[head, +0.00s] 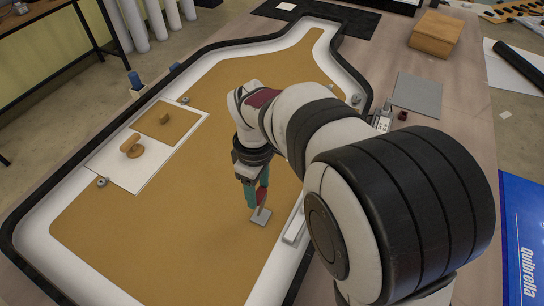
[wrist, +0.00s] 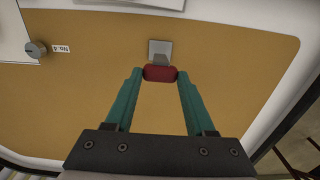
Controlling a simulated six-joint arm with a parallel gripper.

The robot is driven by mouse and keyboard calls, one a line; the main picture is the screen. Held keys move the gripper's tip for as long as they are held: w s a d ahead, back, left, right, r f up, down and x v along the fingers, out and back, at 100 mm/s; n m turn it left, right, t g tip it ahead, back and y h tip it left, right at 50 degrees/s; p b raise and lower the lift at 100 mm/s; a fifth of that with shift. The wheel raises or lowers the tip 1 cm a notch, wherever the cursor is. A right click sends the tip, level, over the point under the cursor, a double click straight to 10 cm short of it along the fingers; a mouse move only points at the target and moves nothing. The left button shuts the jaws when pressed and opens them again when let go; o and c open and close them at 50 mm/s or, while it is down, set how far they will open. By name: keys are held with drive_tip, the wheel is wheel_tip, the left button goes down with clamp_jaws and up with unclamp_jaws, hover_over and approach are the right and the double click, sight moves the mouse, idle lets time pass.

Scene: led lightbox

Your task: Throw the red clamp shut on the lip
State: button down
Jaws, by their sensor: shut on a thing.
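The red clamp shows as a red grip (wrist: 160,73) with a grey metal arm and a square grey plate (wrist: 159,47) beyond it. In the head view the red part (head: 262,196) is partly hidden by my teal fingers, and the plate (head: 260,216) is at the tan panel. My gripper (wrist: 160,75) has its two teal fingertips closed on either side of the red grip; it also shows in the head view (head: 256,194), pointing down. I cannot tell whether the plate touches the panel, or which edge is the lip.
The tan bottle-shaped panel (head: 190,215) has a white border and a black outer rim. A white sheet (head: 113,165) with a wooden knob (head: 131,146) lies at left. A wooden block (head: 435,35) and a grey pad (head: 418,95) are at back right. The panel's middle is clear.

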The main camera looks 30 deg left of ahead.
idle(0.4)
drive_tip(key=shift+d+y, duration=1)
drive_tip(key=shift+d, duration=0.05)
drive_tip(key=y, duration=0.4)
hover_over(294, 229)
wheel_tip(294, 229, down, 4)
drive_tip(key=shift+f, duration=0.15)
drive_tip(key=shift+d+f, duration=0.45)
drive_tip(key=shift+f, duration=0.35)
drive_tip(key=shift+d+f, duration=0.45)
drive_tip(key=shift+f, duration=0.35)
